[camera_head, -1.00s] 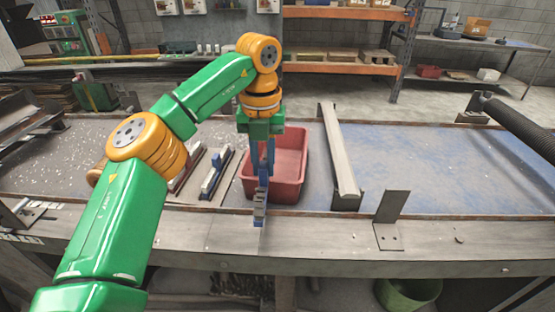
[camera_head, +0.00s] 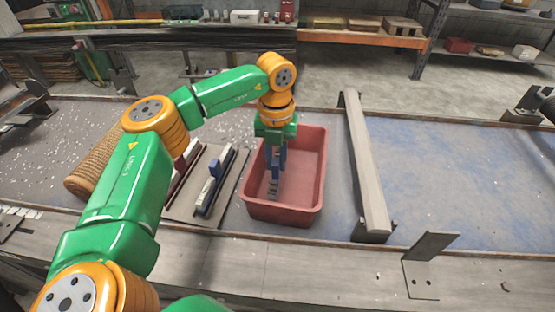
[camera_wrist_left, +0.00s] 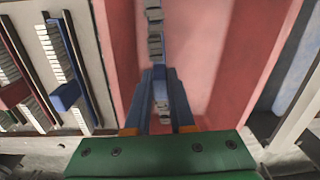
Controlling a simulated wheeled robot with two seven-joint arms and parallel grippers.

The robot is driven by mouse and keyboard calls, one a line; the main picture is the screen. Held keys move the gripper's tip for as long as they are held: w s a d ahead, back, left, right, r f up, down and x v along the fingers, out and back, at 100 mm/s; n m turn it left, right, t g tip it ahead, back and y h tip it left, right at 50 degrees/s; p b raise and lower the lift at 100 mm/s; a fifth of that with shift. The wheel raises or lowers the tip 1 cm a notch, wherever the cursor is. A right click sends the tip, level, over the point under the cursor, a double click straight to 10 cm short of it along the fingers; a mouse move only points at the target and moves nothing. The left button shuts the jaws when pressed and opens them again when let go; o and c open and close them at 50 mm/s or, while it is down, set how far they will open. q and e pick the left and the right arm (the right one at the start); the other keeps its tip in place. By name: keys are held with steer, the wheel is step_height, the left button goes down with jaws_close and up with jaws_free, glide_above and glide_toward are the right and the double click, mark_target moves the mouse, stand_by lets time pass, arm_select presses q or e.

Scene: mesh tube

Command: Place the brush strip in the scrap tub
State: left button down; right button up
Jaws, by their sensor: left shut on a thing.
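The scrap tub is a red open tub (camera_head: 312,180) on the bench, in the middle of the head view. My left gripper (camera_head: 278,170) points down within the tub's opening, toward its left side. It is shut on the brush strip (camera_head: 273,189), a narrow piece with grey segments. In the left wrist view the strip (camera_wrist_left: 154,35) runs away from between the blue fingers (camera_wrist_left: 160,92), with the tub's red inside (camera_wrist_left: 205,60) behind it. I cannot tell whether the strip touches the tub floor. My right gripper is out of view.
Left of the tub, a light board (camera_head: 180,210) carries strips with blue and dark red parts. A long grey bar (camera_head: 366,165) lies right of the tub, with an upright metal bracket (camera_head: 425,265) at the front edge. The blue bench surface (camera_head: 455,175) further right is clear.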

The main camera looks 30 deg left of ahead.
mark_target(276, 158)
arm_select(q)
steer(key=shift+w+a+f, duration=0.15)
steer(key=shift+w+f, duration=0.1)
steer(key=shift+f, duration=0.2)
steer(key=shift+s, duration=0.1)
steer(key=c, duration=0.8)
jaws_free()
steer(key=shift+o, duration=0.2)
steer(key=shift+r, duration=0.1)
step_height(276, 158, up, 12)
